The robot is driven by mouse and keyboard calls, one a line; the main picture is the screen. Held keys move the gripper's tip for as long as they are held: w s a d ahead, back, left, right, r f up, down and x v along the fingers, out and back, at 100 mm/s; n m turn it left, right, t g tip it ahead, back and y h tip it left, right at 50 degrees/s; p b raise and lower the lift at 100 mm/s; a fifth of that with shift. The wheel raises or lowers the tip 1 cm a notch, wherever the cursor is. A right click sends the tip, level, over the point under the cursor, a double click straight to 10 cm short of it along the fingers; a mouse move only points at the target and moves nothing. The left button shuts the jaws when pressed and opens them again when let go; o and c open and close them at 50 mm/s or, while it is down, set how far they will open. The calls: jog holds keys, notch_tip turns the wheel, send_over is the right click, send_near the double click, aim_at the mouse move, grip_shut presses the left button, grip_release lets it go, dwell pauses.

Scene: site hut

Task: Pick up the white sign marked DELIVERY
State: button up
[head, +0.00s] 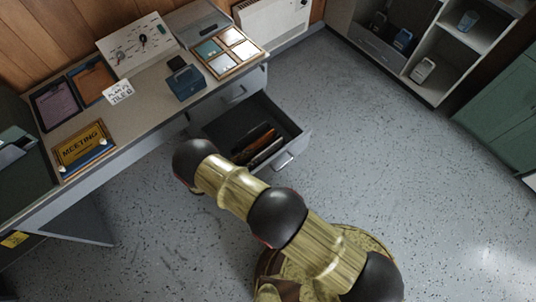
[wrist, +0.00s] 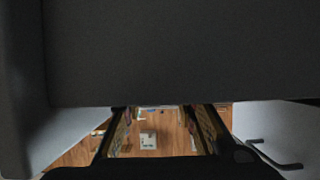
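No sign with a readable DELIVERY marking shows. In the head view, a yellow sign marked MEETING (head: 80,146) lies on the left part of the desk, on top of a stack. Blue and white edges show beneath it; their faces are hidden. My gripper is hidden behind my arm in the head view, near the desk's front. In the wrist view, my gripper (wrist: 167,122) shows two dark fingers apart with nothing visible between them.
A drawer (head: 292,124) stands open beneath the desk (head: 150,122), with dark items inside. The floor at right is clear. A large dark surface (wrist: 180,50) fills the upper wrist view.

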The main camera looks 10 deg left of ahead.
aim_at(259, 154)
jog(key=shift+b+x, duration=1.15)
jog(key=shift+x, duration=2.2)
jog(key=shift+f, duration=0.1)
grip_shut()
